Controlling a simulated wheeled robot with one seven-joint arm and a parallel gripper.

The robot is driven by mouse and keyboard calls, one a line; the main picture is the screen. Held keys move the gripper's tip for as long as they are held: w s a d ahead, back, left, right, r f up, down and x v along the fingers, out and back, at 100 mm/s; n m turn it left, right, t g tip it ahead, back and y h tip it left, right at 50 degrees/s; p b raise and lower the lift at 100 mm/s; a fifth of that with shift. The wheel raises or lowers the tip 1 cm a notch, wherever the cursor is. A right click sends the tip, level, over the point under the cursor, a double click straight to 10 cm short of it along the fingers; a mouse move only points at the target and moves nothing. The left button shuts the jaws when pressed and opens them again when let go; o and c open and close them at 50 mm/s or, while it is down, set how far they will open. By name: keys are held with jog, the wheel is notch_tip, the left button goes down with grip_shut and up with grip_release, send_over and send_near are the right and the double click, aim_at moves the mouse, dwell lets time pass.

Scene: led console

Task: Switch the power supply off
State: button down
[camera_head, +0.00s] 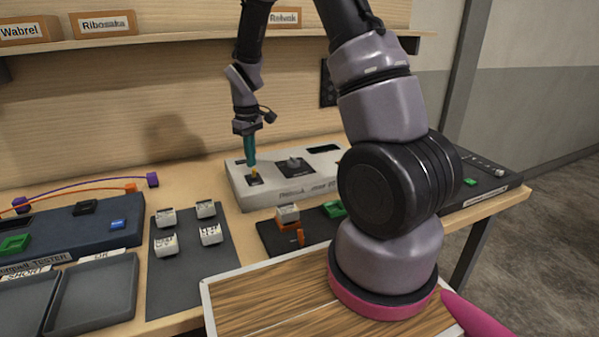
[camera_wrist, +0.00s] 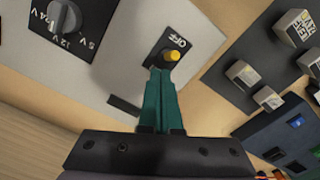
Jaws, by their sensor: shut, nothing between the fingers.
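The power supply (camera_head: 240,190) is a light grey box at the back middle of the bench; it also fills the upper left of the wrist view (camera_wrist: 120,55). Its switch is a yellow-tipped lever (camera_wrist: 172,55) on a black plate, with an OFF label (camera_wrist: 178,41) beside it; the lever also shows in the head view (camera_head: 254,173). I cannot tell which way the lever leans. My gripper (camera_head: 250,165), with teal fingers (camera_wrist: 160,72), is shut and empty, pointing down at the switch. Its tips are right beside the lever; whether they touch is unclear.
A dial knob (camera_head: 293,164) sits on the same box, right of the switch. Small labelled blocks (camera_head: 166,217) stand on a dark mat to the left. A dark tester (camera_head: 70,230) and trays (camera_head: 95,290) lie further left. A shelf (camera_head: 180,38) runs above.

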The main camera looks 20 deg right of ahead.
notch_tip(320, 180, up, 6)
jog(key=shift+w, duration=0.35)
dwell(0.6)
